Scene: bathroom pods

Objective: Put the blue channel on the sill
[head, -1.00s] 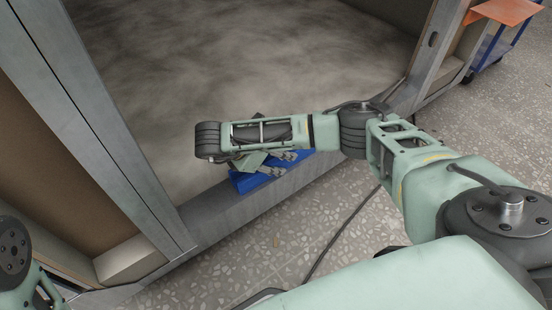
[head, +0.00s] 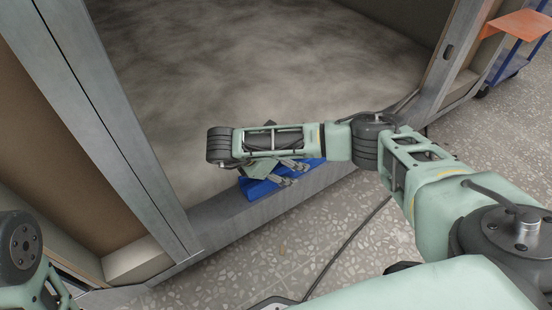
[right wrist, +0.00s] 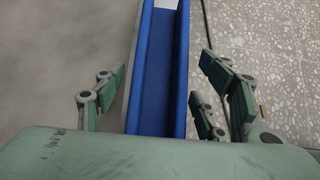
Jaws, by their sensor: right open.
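The blue channel (head: 262,188) lies along the grey sill (head: 225,219) of the doorway in the head view, partly hidden by my right gripper and wrist. In the right wrist view the blue channel (right wrist: 158,75) runs lengthwise between the finger pads, with its open side up. My right gripper (head: 285,174) is open over the channel, with a gap on each side; in the right wrist view its fingers (right wrist: 165,85) stand to the left and right of it. Only part of my left arm shows at the lower left of the head view; its gripper is out of view.
A grey metal post (head: 115,120) rises left of the sill, and another post (head: 450,60) stands at the right. A blue trolley with an orange top (head: 518,23) is at the upper right. A dark cable (head: 345,250) lies on the speckled floor (head: 250,265).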

